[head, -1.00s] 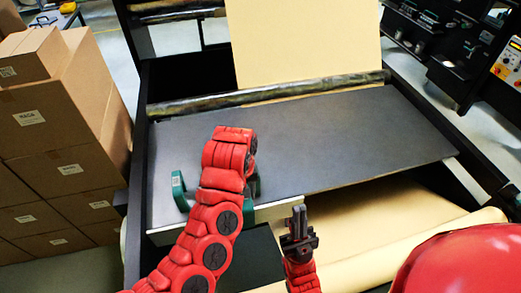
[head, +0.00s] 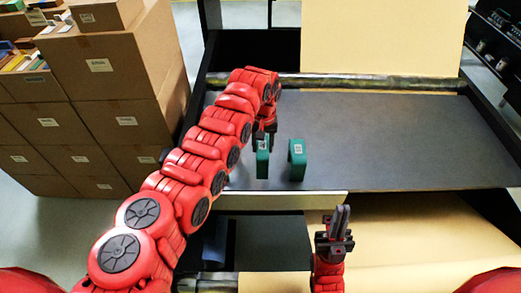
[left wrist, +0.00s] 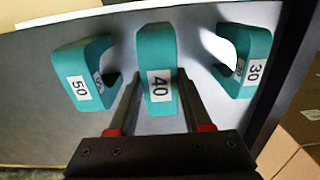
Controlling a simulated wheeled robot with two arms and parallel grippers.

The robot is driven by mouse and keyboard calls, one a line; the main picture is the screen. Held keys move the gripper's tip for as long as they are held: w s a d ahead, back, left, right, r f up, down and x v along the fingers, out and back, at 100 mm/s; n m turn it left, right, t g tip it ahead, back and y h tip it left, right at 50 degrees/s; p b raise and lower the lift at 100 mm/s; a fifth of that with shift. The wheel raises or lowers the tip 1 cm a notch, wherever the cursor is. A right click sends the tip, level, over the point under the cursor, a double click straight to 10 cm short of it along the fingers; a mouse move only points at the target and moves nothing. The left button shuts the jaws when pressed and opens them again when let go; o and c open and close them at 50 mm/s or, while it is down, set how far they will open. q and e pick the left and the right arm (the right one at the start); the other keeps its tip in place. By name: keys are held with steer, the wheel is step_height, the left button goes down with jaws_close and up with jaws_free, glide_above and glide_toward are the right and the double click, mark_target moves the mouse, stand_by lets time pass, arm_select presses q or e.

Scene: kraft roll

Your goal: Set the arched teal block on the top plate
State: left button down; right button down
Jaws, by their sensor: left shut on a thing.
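Three teal blocks stand on the dark flat plate (head: 400,130). In the left wrist view they are labelled 50 (left wrist: 98,55), 40 (left wrist: 150,50) and 30 (left wrist: 252,42); the 50 and 30 blocks show an arched, hooked outline. My left gripper (head: 265,140) is shut on the 40 block, one finger on each side, and the block appears to rest on the plate. In the head view the 40 block (head: 262,165) is under the gripper and the 50 block (head: 297,165) stands to its right. My arm hides the 30 block there. My right gripper (head: 341,220) is empty, its fingers close together.
A metal roller (head: 350,82) runs behind the plate, with a kraft paper sheet (head: 380,35) rising beyond it. Cardboard boxes (head: 100,70) are stacked at left. The plate's right half is clear.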

arm_select(q)
steer(key=shift+w, duration=0.2)
steer(key=shift+w+a+r, duration=0.2)
steer(key=shift+w, duration=0.2)
step_height(320, 180, down, 4)
steer(key=b, duration=0.3)
steer(key=shift+a, duration=0.1)
steer(key=shift+r, duration=0.15)
steer(key=shift+c, duration=1.7)
jaws_free()
